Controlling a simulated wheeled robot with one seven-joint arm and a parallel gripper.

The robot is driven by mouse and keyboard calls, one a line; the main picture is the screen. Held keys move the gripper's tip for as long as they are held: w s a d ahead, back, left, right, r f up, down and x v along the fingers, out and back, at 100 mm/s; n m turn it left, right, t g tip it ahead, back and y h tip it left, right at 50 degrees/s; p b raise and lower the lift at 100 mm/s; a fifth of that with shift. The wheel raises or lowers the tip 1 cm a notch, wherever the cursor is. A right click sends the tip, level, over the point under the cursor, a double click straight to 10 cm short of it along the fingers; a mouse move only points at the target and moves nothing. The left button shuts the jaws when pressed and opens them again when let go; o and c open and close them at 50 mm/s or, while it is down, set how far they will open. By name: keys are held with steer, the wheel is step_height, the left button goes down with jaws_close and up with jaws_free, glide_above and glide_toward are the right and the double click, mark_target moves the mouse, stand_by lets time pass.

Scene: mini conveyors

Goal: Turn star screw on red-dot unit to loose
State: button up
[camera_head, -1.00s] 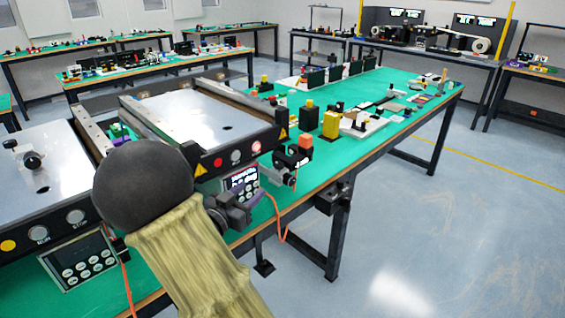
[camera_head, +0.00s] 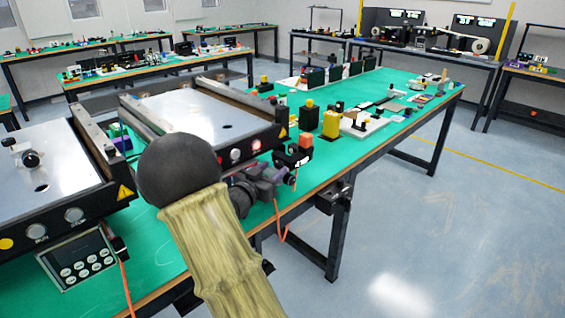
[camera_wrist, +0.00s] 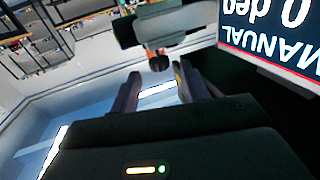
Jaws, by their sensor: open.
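The red-dot unit is the farther mini conveyor (camera_head: 197,112), with a pale flat top and a dark front rail. Its red dot is mostly hidden behind my arm. My gripper (camera_head: 272,185) is at this unit's front right corner, beside its control panel. In the wrist view my gripper (camera_wrist: 155,88) is open, its two fingers apart with nothing held. A small dark round knob (camera_wrist: 158,62), likely the star screw, shows just beyond and between the fingertips, under a grey block. Its star shape and setting cannot be made out.
The unit's display (camera_wrist: 270,30) reads MANUAL and 0 deg upside down, close to the right finger. A yellow-dot conveyor (camera_head: 45,180) stands at left.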

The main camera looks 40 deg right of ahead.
mark_target(281, 162)
steer(key=x, duration=0.6)
steer(key=shift+d, duration=0.15)
steer(key=c, duration=1)
